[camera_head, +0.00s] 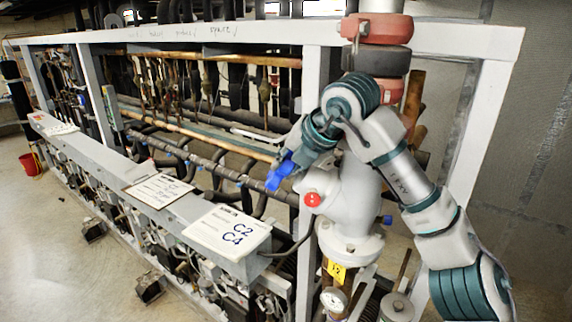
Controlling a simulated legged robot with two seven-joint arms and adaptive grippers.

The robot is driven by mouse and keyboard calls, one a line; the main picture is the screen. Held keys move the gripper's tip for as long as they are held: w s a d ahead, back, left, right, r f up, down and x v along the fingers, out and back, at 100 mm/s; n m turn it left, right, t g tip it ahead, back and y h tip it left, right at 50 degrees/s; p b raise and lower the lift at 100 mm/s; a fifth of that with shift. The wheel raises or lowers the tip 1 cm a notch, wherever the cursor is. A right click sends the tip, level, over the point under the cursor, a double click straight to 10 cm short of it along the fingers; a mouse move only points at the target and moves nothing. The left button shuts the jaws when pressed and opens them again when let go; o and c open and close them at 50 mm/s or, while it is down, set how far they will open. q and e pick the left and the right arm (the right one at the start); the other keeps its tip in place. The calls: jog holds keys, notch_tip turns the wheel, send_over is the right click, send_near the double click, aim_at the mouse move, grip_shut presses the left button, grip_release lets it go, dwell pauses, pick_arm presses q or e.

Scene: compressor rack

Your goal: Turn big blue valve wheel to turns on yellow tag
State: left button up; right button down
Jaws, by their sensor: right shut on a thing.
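The blue valve wheel (279,175) shows at the picture's middle, at the left side of the pale grey valve body (352,200). Only a small part of it shows; the rest is hidden behind my gripper. My right arm comes in from the right and bends over the valve. My right gripper (290,158) is shut on the wheel; its fingertips are hard to make out. A yellow tag (336,271) hangs below the valve body, with dark marks too small to read surely. My left gripper is not in view.
A red round knob (312,199) sits on the valve's front, close under my gripper. A pressure gauge (334,299) is below the tag. A grey frame (310,95) and several pipes stand behind. A white sign (228,229) marked C2 C4 lies on the ledge at left.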

jog(key=shift+r, duration=0.15)
jog(key=c, duration=1.2)
grip_release()
jog(key=shift+c, duration=0.2)
jog(key=shift+o, duration=1.2)
jog(key=shift+w, duration=0.15)
jog(key=v, duration=1.1)
jog(key=shift+d, duration=0.25)
jog(key=shift+r, duration=0.1)
